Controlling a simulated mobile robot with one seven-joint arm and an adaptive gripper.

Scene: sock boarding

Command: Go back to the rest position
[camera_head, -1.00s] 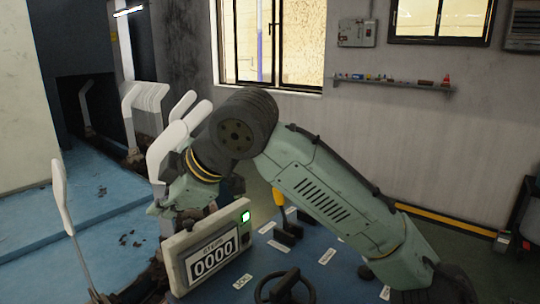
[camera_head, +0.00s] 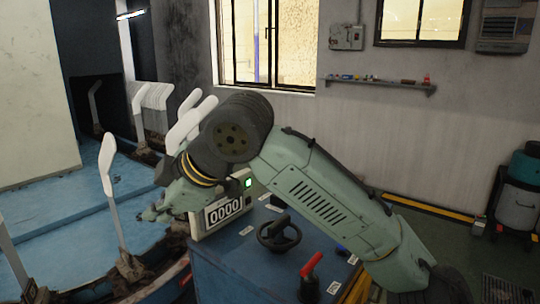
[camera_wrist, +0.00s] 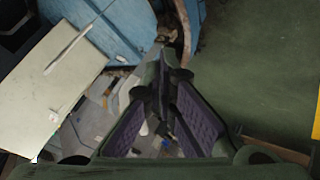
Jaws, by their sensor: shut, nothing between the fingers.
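My green arm rises from the lower right of the head view and bends over at a dark elbow. My gripper (camera_head: 153,213) points left, beside the counter box. In the wrist view my gripper (camera_wrist: 165,76) has its two purple-padded fingers converging to a tip, shut with nothing held. In the head view it is small and partly hidden by the wrist.
A counter box (camera_head: 223,212) with a green light stands behind my wrist on a blue cabinet, with a black handwheel (camera_head: 279,234) and a red lever (camera_head: 311,268). White foot-shaped boards (camera_head: 108,170) stand at left. Open floor lies at right, before a grey-teal bin (camera_head: 518,200).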

